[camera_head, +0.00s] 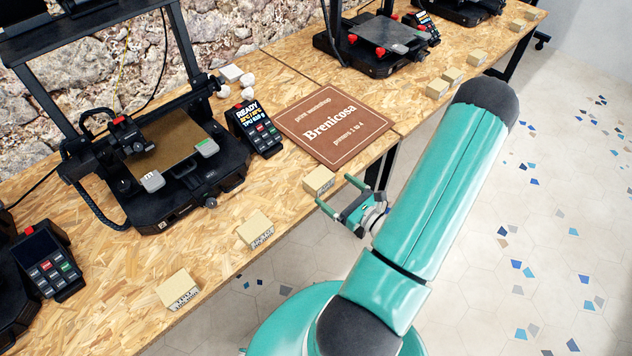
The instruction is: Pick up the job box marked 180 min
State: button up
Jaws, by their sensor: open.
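Several small tan job boxes with pale printed labels stand along the front edge of the workbench. One job box (319,178) stands just beyond my gripper (334,190). Another job box (256,226) is left of it, and a third job box (178,288) is at the lower left. More boxes, such as this one (437,88), stand farther along the edge. The labels are too small to read, so I cannot tell which is marked 180 min. My gripper is open and empty, its two fingers pointing toward the nearest box; I cannot tell whether they touch it.
A 3D printer (165,165) with a control panel (253,130) stands behind the boxes. Another printer (375,40) is farther back. The tiled floor (560,200) at right is clear.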

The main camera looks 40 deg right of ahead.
aim_at(319, 177)
jog(key=w, duration=0.7)
jog(key=shift+w+a+f, duration=0.1)
jog(key=shift+w, duration=0.2)
jog(key=c, duration=1.1)
jog(key=shift+c, duration=0.2)
